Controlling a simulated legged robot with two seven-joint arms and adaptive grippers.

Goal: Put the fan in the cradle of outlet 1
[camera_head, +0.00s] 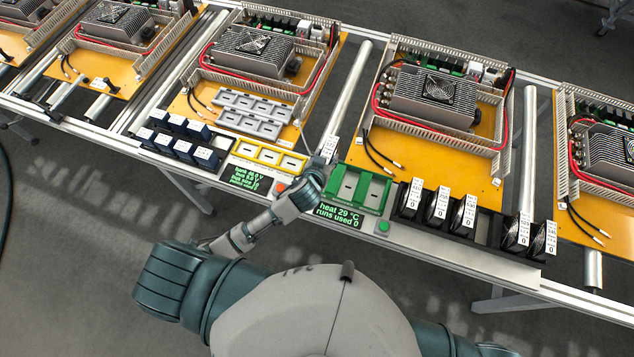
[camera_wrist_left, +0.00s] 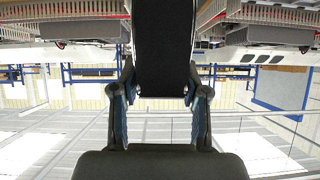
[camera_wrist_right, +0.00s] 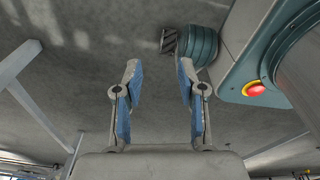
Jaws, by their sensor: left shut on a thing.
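My left gripper (camera_head: 318,168) is shut on a dark fan with a white label (camera_head: 329,148), above the gap between the yellow tray and the green cradle block. In the left wrist view the black fan (camera_wrist_left: 165,45) sits between the fingers (camera_wrist_left: 160,92). The green cradle block (camera_head: 374,207) has several slots and stands to the right of the gripper. Grey cradles (camera_head: 253,128) lie on the orange board behind left. I cannot read which cradle is outlet 1. My right gripper (camera_wrist_right: 158,82) is open and empty over the floor, outside the head view.
More labelled fans (camera_head: 437,206) stand in a black rack at the right. A display (camera_head: 338,214) reads heat 29 °C, runs used 0. Boards with heatsinks (camera_head: 434,94) and black cables stand behind.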

